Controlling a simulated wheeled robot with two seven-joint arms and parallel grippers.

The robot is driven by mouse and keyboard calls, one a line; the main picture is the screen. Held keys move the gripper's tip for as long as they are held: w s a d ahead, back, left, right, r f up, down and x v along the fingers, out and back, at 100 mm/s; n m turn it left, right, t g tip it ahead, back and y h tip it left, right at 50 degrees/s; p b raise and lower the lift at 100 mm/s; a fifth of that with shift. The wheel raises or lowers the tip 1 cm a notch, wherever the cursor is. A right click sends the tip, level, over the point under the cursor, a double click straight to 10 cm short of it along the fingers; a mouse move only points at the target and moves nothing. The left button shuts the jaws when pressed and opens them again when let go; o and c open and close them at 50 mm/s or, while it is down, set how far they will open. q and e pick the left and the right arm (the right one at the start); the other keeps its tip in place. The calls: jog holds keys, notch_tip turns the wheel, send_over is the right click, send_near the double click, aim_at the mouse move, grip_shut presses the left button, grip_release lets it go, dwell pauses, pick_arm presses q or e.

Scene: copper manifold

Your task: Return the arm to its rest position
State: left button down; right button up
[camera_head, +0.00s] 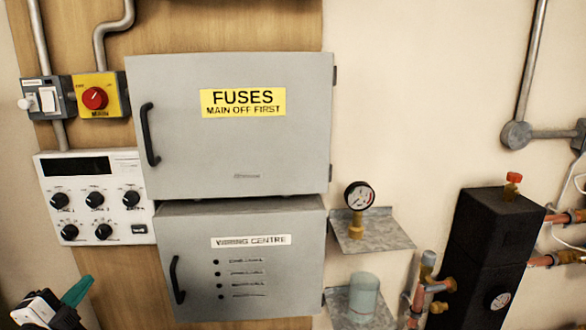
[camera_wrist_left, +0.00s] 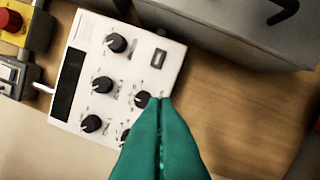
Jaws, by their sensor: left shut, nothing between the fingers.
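My left gripper (camera_head: 76,291) shows at the bottom left of the head view, with teal fingers and a black and white body. In the left wrist view its two teal fingers (camera_wrist_left: 162,105) lie together, shut and empty. Behind the fingertips in that view is a white control panel (camera_wrist_left: 130,30) with black knobs and a dark display. The fingertips overlap the panel's edge near one knob, and I cannot tell the gap in depth. In the head view the gripper is below the same panel (camera_head: 115,183). My right gripper is not in view.
A grey fuse box (camera_head: 240,155) and a wiring centre box (camera_head: 300,270) have black handles. A red switch (camera_head: 95,98) is above the panel. A pressure gauge (camera_head: 359,197) stands on a metal shelf. A black unit (camera_head: 480,240) with copper pipes is at right.

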pick_arm(q)
jog(key=s+d+f+n+g+y, duration=0.1)
jog(key=s+f+n+g+y, duration=0.15)
jog(key=f, duration=0.35)
jog(key=s+d+f+n+g+y, duration=0.2)
jog(key=s+f+n, duration=0.2)
jog(key=f, duration=0.2)
jog(key=s+d+f+n+g+h, duration=0.25)
jog(key=s+d+f+g, duration=0.25)
jog(key=s+d+f, duration=0.4)
jog(key=s+d+f+n+g+h, duration=0.25)
jog(key=s+d+f+g, duration=0.3)
jog(key=s+d, duration=0.4)
jog(key=s+a+f+g, duration=0.1)
jog(key=s+f, duration=0.1)
jog(key=f, duration=1.1)
jog(key=s+a+f, duration=0.1)
jog(key=f, duration=1.1)
jog(key=s+a+f+g+y, duration=0.1)
jog(key=s+a+f, duration=0.2)
jog(key=s+f, duration=1.3)
jog(key=shift+s+g, duration=0.25)
jog(key=shift+g, duration=0.05)
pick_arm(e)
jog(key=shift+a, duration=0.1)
